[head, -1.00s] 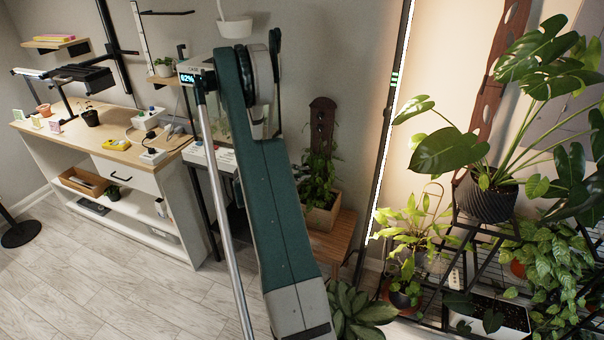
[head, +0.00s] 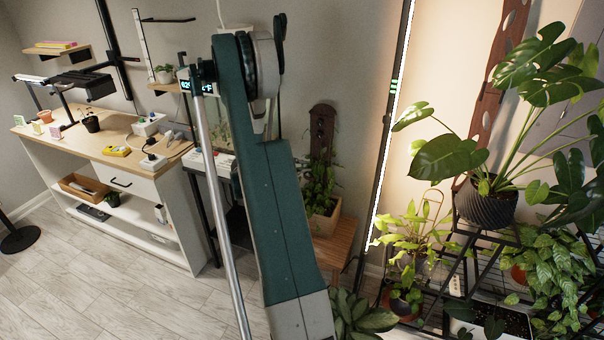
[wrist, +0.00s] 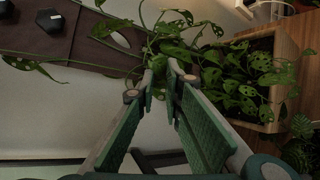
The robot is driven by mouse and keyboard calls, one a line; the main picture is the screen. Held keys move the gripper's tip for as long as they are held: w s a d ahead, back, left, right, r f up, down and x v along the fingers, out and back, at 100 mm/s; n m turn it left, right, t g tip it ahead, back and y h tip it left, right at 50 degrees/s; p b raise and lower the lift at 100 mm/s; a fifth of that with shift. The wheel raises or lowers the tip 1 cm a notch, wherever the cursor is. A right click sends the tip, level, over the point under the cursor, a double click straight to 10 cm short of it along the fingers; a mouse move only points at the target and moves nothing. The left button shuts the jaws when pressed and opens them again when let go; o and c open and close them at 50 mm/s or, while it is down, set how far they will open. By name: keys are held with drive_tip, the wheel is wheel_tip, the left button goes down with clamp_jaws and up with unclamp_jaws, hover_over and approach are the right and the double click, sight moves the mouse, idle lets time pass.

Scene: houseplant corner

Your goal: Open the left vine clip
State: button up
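My gripper (wrist: 161,76) shows in the wrist view with two green-padded fingers pointing up the picture. A narrow gap is visible between the fingertips, which are at or near the vine leaves. A leafy vine (wrist: 240,92) with holed leaves spreads around and beyond the tips. A brown board (wrist: 85,45) with oval holes lies behind it. The vine (head: 318,184) and its upright brown board (head: 322,125) also show in the head view. I cannot make out the left vine clip among the leaves. In the head view my arm hides the gripper.
The vine grows from a wooden planter (wrist: 264,70), also seen on a wooden bench in the head view (head: 323,224). Dark angular pieces (wrist: 50,20) sit on the board. A lit vertical strip (head: 393,120) and a plant rack (head: 462,265) stand right of the bench.

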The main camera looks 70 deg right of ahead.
drive_tip(key=shift+r, duration=1.55)
drive_tip(key=shift+c, duration=0.3)
clamp_jaws()
drive_tip(key=s+f+m+t+y+p, duration=0.1)
drive_tip(key=s+f+t+y+p, duration=0.15)
drive_tip(key=s+y, duration=0.2)
drive_tip(key=s+f+t+y+p, duration=0.1)
drive_tip(key=s+f+y, duration=0.2)
drive_tip(key=s, duration=0.3)
drive_tip(key=s+d+r+t+y+p, duration=0.1)
drive_tip(key=s+r+t+y+p, duration=0.2)
drive_tip(key=r+t, duration=0.4)
drive_tip(key=s+p, duration=0.1)
drive_tip(key=s, duration=0.1)
drive_tip(key=shift+s+r+n+y, duration=0.15)
drive_tip(key=shift+s+n+y, duration=0.15)
drive_tip(key=shift+n+y, duration=0.1)
drive_tip(key=shift+d+f, duration=0.1)
drive_tip(key=shift+f, duration=0.1)
